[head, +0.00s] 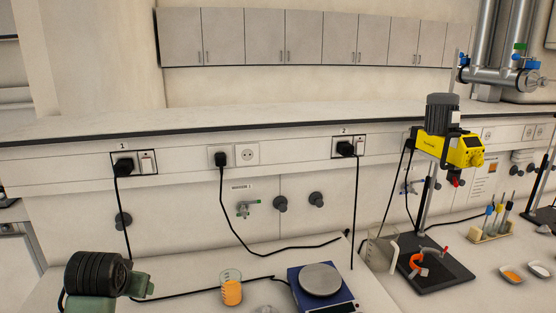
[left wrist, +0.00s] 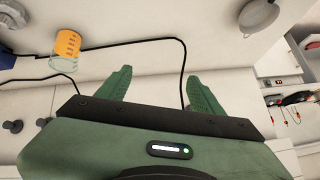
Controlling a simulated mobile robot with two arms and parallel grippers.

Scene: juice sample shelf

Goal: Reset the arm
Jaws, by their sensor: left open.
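My left arm's end shows at the bottom left of the head view, with a black cylindrical wrist and part of the green left gripper (head: 140,284). In the left wrist view the left gripper (left wrist: 160,88) has its two green fingers spread apart with nothing between them. A glass beaker (head: 231,291) with orange juice stands on the bench to the right of the gripper, apart from it. The beaker (left wrist: 67,46) also shows at the upper left of the left wrist view. My right gripper is in neither view.
A blue scale (head: 308,300) with a round pan stands right of the beaker. Farther right are a yellow stirrer (head: 449,148) on a stand, a clear container (head: 382,252), a tube rack (head: 490,232) and small dishes (head: 511,274). Black cables (head: 262,243) hang from wall sockets onto the bench.

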